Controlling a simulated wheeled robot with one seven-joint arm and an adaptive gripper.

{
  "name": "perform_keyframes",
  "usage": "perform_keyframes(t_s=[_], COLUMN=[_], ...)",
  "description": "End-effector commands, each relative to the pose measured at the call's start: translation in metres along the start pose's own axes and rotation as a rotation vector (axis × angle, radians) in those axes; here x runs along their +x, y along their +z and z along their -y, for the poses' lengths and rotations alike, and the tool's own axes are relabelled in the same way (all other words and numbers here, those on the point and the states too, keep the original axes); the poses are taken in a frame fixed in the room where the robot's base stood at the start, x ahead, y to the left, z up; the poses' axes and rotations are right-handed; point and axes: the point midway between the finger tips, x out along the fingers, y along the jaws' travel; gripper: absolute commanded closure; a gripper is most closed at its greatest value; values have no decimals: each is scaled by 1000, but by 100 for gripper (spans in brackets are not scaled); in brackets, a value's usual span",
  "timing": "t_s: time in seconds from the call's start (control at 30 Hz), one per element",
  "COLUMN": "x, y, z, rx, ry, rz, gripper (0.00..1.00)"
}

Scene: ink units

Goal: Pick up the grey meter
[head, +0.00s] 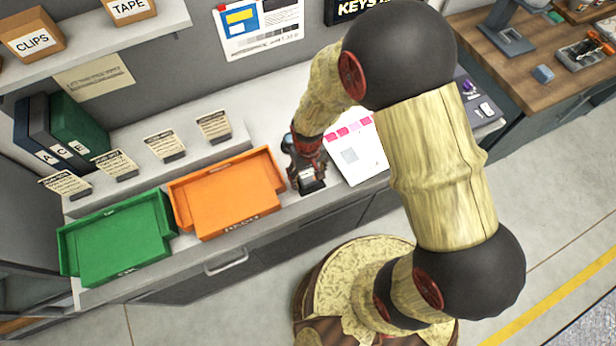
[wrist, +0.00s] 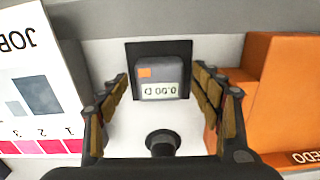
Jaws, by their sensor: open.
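The grey meter (wrist: 158,78) is a small box with an orange square and a pale display, seen upside down in the wrist view. It is on a black square pad (wrist: 134,52) on the light counter. My gripper (wrist: 161,82) is open, one finger on the left and one on the right of the meter in the picture, with visible gaps. It holds nothing. In the head view my gripper (head: 306,172) points down at the counter, between the orange tray and the white job sheet, and largely hides the meter.
The orange REDO tray (head: 262,216) is close on one side, the white job sheet (head: 368,166) on the other. The green OK tray (head: 88,272) is farther left. Several small signs stand on a raised ledge behind. A dark round knob (wrist: 162,142) shows low in the wrist view.

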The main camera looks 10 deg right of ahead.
Motion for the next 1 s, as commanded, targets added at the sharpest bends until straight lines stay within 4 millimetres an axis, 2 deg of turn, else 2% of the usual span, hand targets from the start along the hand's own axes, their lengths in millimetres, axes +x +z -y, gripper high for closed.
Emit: perform_keyframes(t_s=[0.07,0.27,1.0], x=[6,6,5], y=[-1,-1,-1], z=[0,0,0], rx=[0,0,0], ry=[0,0,0], rz=[-1,-3,-2], gripper=[35,35,77])
